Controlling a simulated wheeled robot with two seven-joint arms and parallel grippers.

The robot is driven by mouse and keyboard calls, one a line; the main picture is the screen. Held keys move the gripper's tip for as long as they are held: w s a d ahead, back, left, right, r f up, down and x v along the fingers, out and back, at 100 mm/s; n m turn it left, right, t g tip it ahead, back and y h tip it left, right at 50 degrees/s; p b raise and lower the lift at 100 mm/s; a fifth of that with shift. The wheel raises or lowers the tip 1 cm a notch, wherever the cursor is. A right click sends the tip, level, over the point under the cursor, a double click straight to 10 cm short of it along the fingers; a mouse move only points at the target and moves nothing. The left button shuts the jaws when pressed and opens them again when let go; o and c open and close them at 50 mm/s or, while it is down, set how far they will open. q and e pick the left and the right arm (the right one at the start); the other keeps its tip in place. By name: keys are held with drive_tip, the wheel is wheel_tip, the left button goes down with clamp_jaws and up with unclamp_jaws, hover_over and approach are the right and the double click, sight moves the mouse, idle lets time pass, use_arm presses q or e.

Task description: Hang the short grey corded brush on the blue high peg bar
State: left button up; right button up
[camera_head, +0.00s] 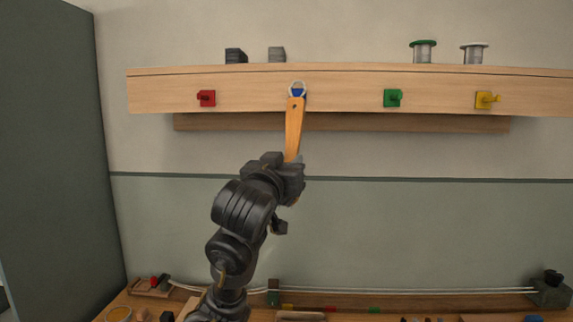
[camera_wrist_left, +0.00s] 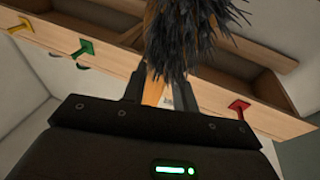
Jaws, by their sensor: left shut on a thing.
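The brush has an orange-brown wooden handle (camera_head: 294,130) that points up, with a pale cord loop (camera_head: 297,83) at its top end. Its dark grey bristles (camera_wrist_left: 185,40) show in the left wrist view, and in the head view they are hidden behind my gripper. My left gripper (camera_head: 288,168) is shut on the brush; its fingers also show in the wrist view (camera_wrist_left: 150,92). The blue peg (camera_head: 299,93) on the wooden rail is seen through the loop. I cannot tell whether the loop is around the peg or in front of it. My right gripper is not in view.
The rail (camera_head: 345,92) also carries a red peg (camera_head: 206,98), a green peg (camera_head: 393,98) and a yellow peg (camera_head: 486,100). Dark blocks (camera_head: 236,56) and spools (camera_head: 423,51) stand on top. A cluttered bench (camera_head: 120,313) lies below. The wall between is clear.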

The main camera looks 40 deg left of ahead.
sight(288, 159)
use_arm(q)
drive_tip(key=shift+w+a, duration=0.2)
drive_tip(key=shift+w, duration=0.1)
drive_tip(key=shift+w+a, duration=0.2)
drive_tip(key=shift+w+a+f, duration=0.15)
drive_tip(key=shift+w+a, duration=0.4)
drive_tip(key=shift+w, duration=0.15)
drive_tip(key=shift+w+a+f+p, duration=0.1)
drive_tip(key=shift+w+a+p, duration=0.25)
drive_tip(key=shift+w+a, duration=0.4)
drive_tip(key=shift+w+a+f+p, duration=0.1)
drive_tip(key=shift+w+a+p, duration=0.35)
drive_tip(key=shift+w, duration=0.5)
drive_tip(key=shift+w+a+f, duration=0.3)
drive_tip(key=shift+w+a, duration=0.05)
drive_tip(key=shift+a, duration=0.05)
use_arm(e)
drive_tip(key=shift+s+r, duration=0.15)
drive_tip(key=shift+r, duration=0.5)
use_arm(q)
drive_tip(key=o, duration=1.1)
drive_tip(key=shift+c, duration=0.2)
